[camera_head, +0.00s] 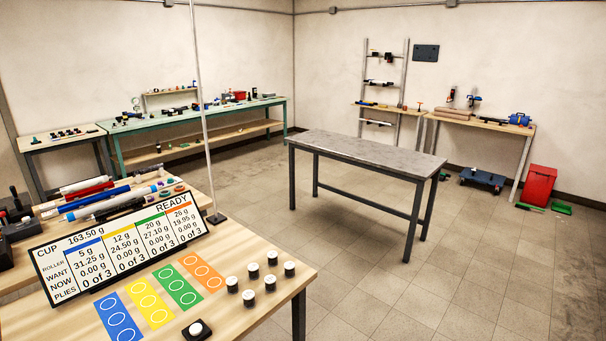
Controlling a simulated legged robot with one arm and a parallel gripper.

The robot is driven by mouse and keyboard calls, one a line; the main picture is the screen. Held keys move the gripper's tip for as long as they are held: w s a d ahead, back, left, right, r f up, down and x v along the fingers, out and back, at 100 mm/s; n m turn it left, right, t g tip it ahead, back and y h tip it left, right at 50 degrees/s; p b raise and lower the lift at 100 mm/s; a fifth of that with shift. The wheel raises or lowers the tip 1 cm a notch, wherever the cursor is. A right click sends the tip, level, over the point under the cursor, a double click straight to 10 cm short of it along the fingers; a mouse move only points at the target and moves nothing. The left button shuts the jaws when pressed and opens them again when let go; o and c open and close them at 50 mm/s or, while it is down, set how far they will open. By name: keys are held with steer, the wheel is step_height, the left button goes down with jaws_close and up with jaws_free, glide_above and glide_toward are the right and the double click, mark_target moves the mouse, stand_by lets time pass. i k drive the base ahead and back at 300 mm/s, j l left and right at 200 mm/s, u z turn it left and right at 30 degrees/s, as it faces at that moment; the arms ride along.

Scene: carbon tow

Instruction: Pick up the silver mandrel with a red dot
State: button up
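Several rods or rolls lie side by side on the near wooden table at the left: a pale one (80,185), a red one (88,190), a blue one (93,198), a silver-grey one (108,203) and a black one (122,210). I cannot make out a red dot on any of them, so I cannot tell which, if any, is the silver mandrel. My gripper does not show in this view.
A display board (120,250) reading READY stands on the near table (285,300), with coloured mats (150,303) and several dark white-topped pieces (270,283). A thin pole (203,110) rises behind. A bare grey table (370,150) stands mid-room, with open floor around it.

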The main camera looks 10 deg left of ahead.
mark_target(66, 191)
steer(key=i+l+z, duration=0.2)
steer(key=i+z, duration=0.3)
steer(key=i, duration=0.4)
steer(key=i+j+z, duration=0.2)
steer(key=i+z, duration=0.25)
steer(key=i, duration=0.45)
steer(key=i+j+u, duration=0.15)
steer(key=i+u, duration=0.65)
steer(key=i+l+u, duration=0.1)
steer(key=i+u, duration=0.3)
steer(key=i, duration=0.15)
steer(key=i+l+u, duration=0.25)
steer(key=i+u, duration=0.15)
steer(key=i+j+u, duration=0.15)
steer(key=i+u, duration=0.65)
steer(key=u, duration=0.15)
steer(key=i+l+u, duration=0.15)
steer(key=i+u, duration=0.3)
steer(key=i+l+u, duration=0.3)
steer(key=u, duration=0.2)
steer(key=i+l+u, duration=0.15)
steer(key=i+u, duration=0.25)
steer(key=i+l+u, duration=0.25)
steer(key=u, duration=0.15)
steer(key=i+u, duration=0.1)
steer(key=u, duration=2.1)
steer(key=z, duration=1.7)
